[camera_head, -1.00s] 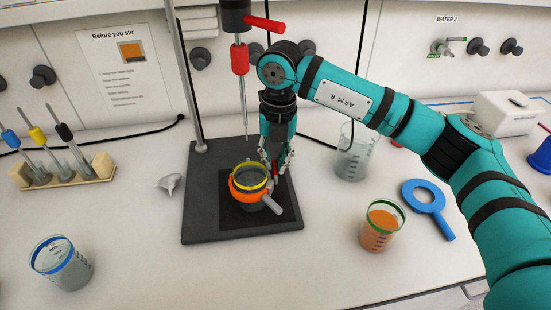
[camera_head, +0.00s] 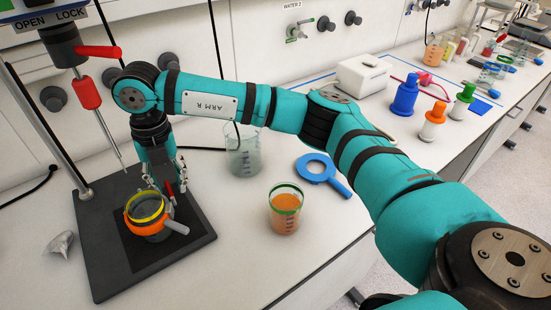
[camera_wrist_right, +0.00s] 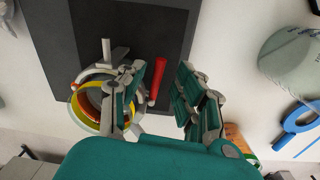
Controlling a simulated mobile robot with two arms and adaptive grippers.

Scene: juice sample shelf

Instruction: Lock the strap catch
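A beaker with a yellow rim (camera_head: 150,203) stands on the dark pad of the stirrer stand, with an orange band (camera_head: 131,222) around it and a pale handle (camera_head: 176,227). A red catch lever (camera_wrist_right: 157,80) is beside the beaker in the right wrist view; in the head view it is partly hidden by my fingers. My right gripper (camera_head: 166,183) points down at the beaker's far right side. In the right wrist view its fingers (camera_wrist_right: 155,72) are spread, with the lever between them and nearer the left finger. My left gripper is out of view.
The stirrer shaft (camera_head: 107,135) hangs close left of my right wrist, below a red lever (camera_head: 98,51) and an OPEN LOCK label (camera_head: 52,18). A clear beaker (camera_head: 243,155), an orange juice beaker (camera_head: 285,210) and a blue ring tool (camera_head: 322,173) stand or lie right of the stand.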

